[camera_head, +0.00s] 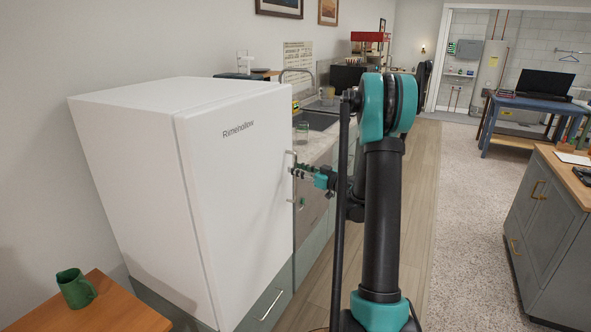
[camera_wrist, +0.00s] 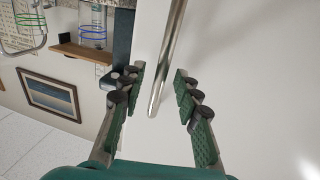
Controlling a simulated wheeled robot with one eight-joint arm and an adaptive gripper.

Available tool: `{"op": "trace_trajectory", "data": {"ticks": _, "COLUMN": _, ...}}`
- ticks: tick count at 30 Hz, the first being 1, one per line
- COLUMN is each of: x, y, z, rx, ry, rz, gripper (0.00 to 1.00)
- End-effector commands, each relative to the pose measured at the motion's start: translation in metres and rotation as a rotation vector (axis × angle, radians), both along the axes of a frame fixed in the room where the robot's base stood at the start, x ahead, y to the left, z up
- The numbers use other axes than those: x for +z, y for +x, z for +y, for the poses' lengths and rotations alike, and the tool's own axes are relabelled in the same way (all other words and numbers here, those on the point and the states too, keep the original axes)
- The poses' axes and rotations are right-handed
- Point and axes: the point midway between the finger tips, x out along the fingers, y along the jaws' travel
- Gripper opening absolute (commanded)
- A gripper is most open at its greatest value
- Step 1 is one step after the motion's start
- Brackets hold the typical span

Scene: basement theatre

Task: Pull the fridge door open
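The white fridge (camera_head: 150,150) stands at the left in the head view, and its door (camera_head: 238,190) looks shut. The thin metal door handle (camera_head: 291,192) is on the door's right edge. In the wrist view the handle (camera_wrist: 168,62) runs between the two green fingers of my open gripper (camera_wrist: 160,73). A gap shows on both sides of the handle. Whether a finger touches it cannot be told.
A counter with a sink (camera_head: 316,121) and a glass (camera_head: 301,131) runs behind the fridge. A wooden table (camera_head: 110,318) with a green mug (camera_head: 75,288) is at the front left. A grey cabinet (camera_head: 545,225) stands at the right. Open carpet (camera_head: 470,190) lies between.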

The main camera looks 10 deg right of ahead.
Motion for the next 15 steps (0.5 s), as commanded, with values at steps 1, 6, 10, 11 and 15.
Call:
{"op": "trace_trajectory", "data": {"ticks": 1, "x": -0.0001, "y": 0.004, "z": 0.0037, "rx": 0.0, "ry": 0.0, "rz": 0.0, "gripper": 0.32}}
{"op": "trace_trajectory", "data": {"ticks": 6, "x": -0.0002, "y": 0.0101, "z": 0.0097, "rx": 0.0, "ry": 0.0, "rz": 0.0, "gripper": 0.32}}
{"op": "trace_trajectory", "data": {"ticks": 10, "x": -0.0002, "y": 0.0109, "z": 0.0102, "rx": 0.0, "ry": 0.0, "rz": 0.0, "gripper": 0.32}}
{"op": "trace_trajectory", "data": {"ticks": 11, "x": -0.0002, "y": 0.0109, "z": 0.0101, "rx": 0.0, "ry": 0.0, "rz": 0.0, "gripper": 0.32}}
{"op": "trace_trajectory", "data": {"ticks": 15, "x": -0.0002, "y": 0.0107, "z": 0.0099, "rx": -0.001, "ry": 0.0, "rz": 0.0, "gripper": 0.29}}
